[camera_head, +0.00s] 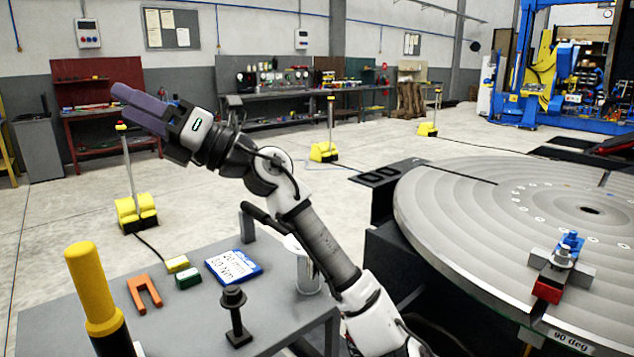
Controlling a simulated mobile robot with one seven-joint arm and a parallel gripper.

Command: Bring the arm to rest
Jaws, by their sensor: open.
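My arm rises from the bottom of the view and bends up to the left. My gripper (132,107) is at the upper left, raised above the grey table (285,318) and clear of everything. Its two purple fingers point left and away. They are open, and I see nothing between them.
The table holds a yellow-topped cylinder (88,285), an orange fork-shaped piece (144,292), yellow (177,263) and green (188,279) blocks, a blue-white card (233,266) and a black bolt (236,318). A round turntable (470,230) with a clamp (560,265) stands right. Yellow-based posts (137,212) stand beyond.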

